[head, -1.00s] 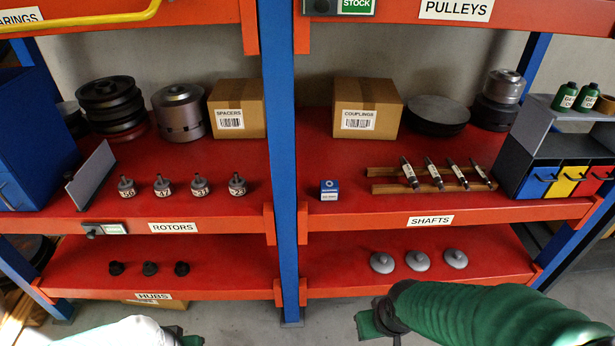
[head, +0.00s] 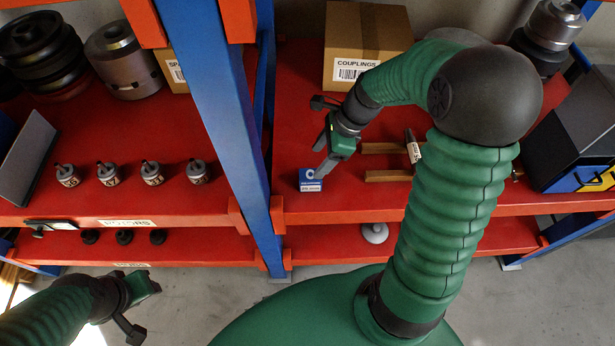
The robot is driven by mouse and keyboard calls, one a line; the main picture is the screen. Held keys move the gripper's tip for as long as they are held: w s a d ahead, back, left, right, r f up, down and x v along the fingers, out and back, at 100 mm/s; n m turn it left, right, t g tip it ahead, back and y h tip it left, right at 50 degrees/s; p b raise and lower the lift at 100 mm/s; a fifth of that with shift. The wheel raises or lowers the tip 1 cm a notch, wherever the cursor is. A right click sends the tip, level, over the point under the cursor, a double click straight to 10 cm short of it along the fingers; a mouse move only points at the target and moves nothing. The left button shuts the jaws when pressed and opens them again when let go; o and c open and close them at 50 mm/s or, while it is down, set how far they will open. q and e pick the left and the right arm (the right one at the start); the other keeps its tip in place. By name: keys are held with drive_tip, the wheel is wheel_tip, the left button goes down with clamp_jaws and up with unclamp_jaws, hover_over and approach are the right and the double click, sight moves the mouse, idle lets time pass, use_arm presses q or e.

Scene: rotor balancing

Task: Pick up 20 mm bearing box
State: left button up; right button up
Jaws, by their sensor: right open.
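The bearing box (head: 311,180) is a small blue and white box. It stands on the red middle shelf, just right of the blue post, near the shelf's front. My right gripper (head: 324,160) is open and points down just above and to the right of the box, its fingers close to the box top. I cannot tell whether they touch it. My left gripper (head: 140,303) is at the lower left, away from the shelves; its jaws do not show clearly.
A blue post (head: 222,110) stands left of the box. Wooden rails (head: 388,176) with a shaft (head: 412,146) lie to the right, partly hidden by my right arm. A couplings carton (head: 366,45) stands behind. Several rotors (head: 108,173) stand on the left shelf.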

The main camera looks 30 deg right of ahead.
sight(306, 180)
drive_tip(key=x, duration=0.5)
drive_tip(key=shift+s, duration=0.15)
drive_tip(key=f, duration=0.1)
drive_tip(key=w+f, duration=0.1)
drive_tip(key=f, duration=0.1)
drive_tip(key=d+f, duration=0.1)
drive_tip(key=f, duration=0.1)
drive_tip(key=shift+w+f+b, duration=0.15)
drive_tip(key=shift+b, duration=0.15)
drive_tip(key=a+f, duration=0.2)
drive_tip(key=shift+w+f, duration=0.35)
drive_tip(key=shift+a, duration=0.25)
drive_tip(key=shift+d, duration=0.5)
drive_tip(key=c, duration=1.4)
use_arm(q)
drive_tip(key=shift+d+f, duration=0.25)
drive_tip(key=shift+f, duration=0.2)
use_arm(e)
drive_tip(key=shift+a, duration=0.25)
